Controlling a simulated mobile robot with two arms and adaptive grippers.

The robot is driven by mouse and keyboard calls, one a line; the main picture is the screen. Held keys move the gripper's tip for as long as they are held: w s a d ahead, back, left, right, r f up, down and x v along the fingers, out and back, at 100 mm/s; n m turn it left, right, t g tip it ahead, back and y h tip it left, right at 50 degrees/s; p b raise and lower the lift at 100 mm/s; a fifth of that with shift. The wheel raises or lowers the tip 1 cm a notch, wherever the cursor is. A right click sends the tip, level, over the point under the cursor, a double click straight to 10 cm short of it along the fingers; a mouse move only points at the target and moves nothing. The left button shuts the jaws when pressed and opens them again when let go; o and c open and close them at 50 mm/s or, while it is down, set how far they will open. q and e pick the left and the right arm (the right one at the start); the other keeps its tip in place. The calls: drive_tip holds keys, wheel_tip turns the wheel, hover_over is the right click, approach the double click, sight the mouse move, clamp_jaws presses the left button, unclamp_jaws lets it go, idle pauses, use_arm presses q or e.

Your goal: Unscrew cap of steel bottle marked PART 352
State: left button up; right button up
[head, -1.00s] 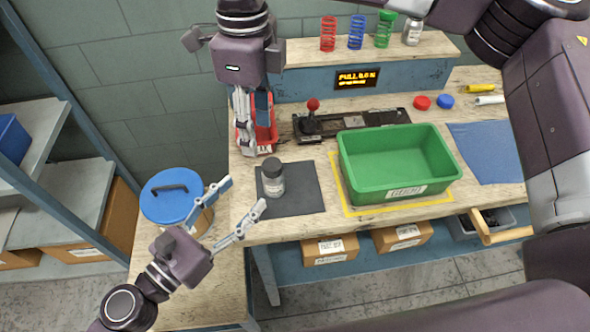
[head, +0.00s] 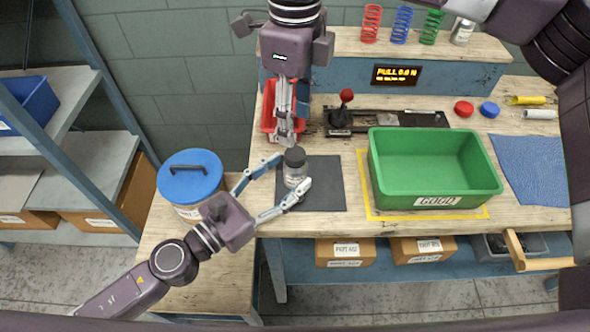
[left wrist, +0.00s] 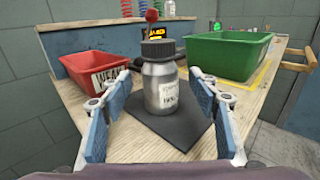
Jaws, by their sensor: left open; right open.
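The steel bottle (head: 296,175) with a black cap (head: 295,155) stands upright on a dark mat (head: 328,190). In the left wrist view the bottle (left wrist: 165,92) shows its black cap (left wrist: 158,49) on top and a white label too small to read surely. My left gripper (head: 292,171) is open, with a finger to either side of the bottle's body; in the left wrist view clear gaps show between the bottle and both fingers.
A green bin (head: 435,165) marked GOOD stands right of the mat. Behind are a fixture with a red knob (head: 346,95) and a lit display (head: 401,75). A blue-lidded container (head: 190,178) is left. Springs and another steel bottle (head: 462,32) stand on the shelf.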

use_arm(q)
drive_tip(key=shift+x, duration=1.4)
drive_tip(key=shift+c, duration=0.3)
clamp_jaws()
